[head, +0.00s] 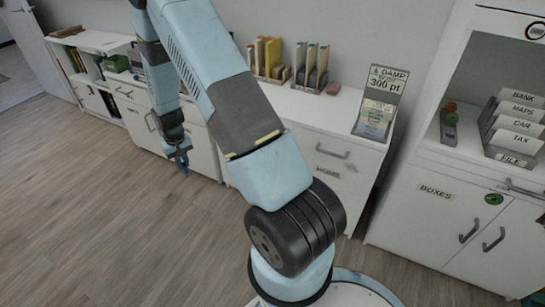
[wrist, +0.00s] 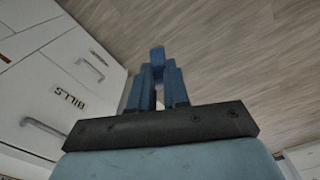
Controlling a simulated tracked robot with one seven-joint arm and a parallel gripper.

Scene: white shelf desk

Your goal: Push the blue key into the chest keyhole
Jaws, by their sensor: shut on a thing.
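My gripper (head: 181,157) hangs in front of the white drawers in the left half of the head view, above the wood floor. It also shows in the wrist view (wrist: 157,80), its two blue fingers close together. They are shut on the blue key (wrist: 157,54), whose blocky blue end sticks out past the fingertips. The rest of the key is hidden between the fingers. In the head view a small blue bit of the key (head: 184,169) shows at the fingertips. I cannot make out a chest or keyhole in either view.
A white drawer unit (head: 340,190) stands behind my arm, with file holders (head: 268,60) and a DAMP sign (head: 381,95) on top. A BILLS drawer (wrist: 68,97) is left of my gripper in the wrist view. The floor (head: 90,200) at left is clear.

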